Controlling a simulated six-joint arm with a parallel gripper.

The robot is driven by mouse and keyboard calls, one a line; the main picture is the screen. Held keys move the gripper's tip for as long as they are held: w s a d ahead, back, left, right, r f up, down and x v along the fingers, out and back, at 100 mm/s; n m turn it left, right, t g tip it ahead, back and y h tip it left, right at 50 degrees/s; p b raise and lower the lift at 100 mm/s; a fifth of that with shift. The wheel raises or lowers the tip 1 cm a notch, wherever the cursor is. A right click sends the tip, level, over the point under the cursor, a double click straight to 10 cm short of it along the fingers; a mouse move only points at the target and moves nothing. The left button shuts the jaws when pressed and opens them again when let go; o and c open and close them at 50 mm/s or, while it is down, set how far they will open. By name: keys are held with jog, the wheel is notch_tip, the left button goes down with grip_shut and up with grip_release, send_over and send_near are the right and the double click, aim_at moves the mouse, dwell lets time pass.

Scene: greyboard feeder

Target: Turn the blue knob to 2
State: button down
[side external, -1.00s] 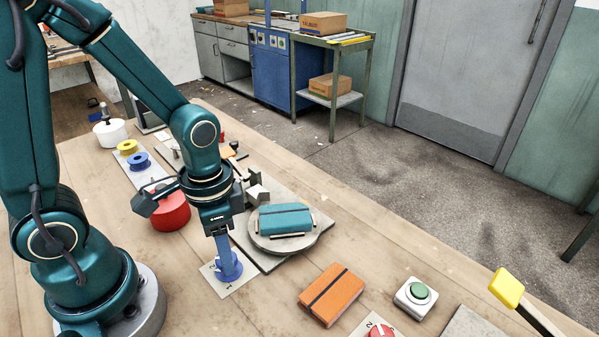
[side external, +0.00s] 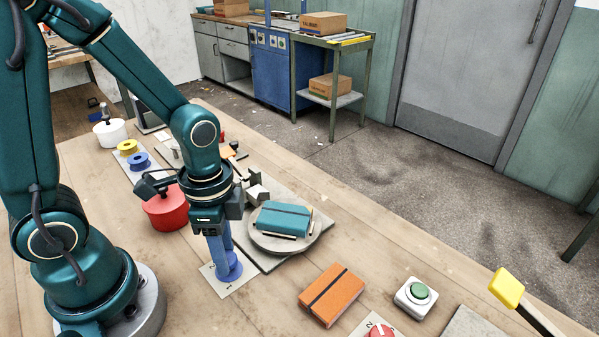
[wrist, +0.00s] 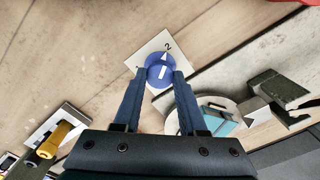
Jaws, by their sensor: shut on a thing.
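The blue knob (wrist: 160,76) sits on a pale square plate (wrist: 148,54) marked 1 and 2. It also shows in the side external view (side external: 235,268), partly hidden by the fingers. My gripper (wrist: 161,74) points down over the plate, with one blue finger on each side of the knob, shut on it. The gripper also shows in the side external view (side external: 224,262). In the wrist view the white bar on the knob points up and slightly right, toward the printed 2 (wrist: 168,46). The 1 is partly hidden by the left finger.
A round grey turntable (side external: 262,243) bearing a teal notebook (side external: 284,218) stands right of the knob. A red round thing (side external: 163,212) is close behind my gripper. An orange notebook (side external: 331,293), a green button (side external: 418,291) and a red knob (side external: 380,331) lie to the right.

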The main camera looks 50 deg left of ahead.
aim_at(229, 255)
jog(key=shift+c, duration=2.3)
grip_release()
jog(key=shift+r, duration=2.55)
jog(key=shift+w+r, duration=0.1)
jog(key=shift+r, duration=0.1)
notch_tip(229, 255, up, 8)
jog(key=s+n+t, duration=0.2)
jog(key=n+t, duration=0.3)
jog(key=n, duration=0.3)
jog(key=shift+f+t, duration=0.15)
jog(key=shift+t, duration=0.15)
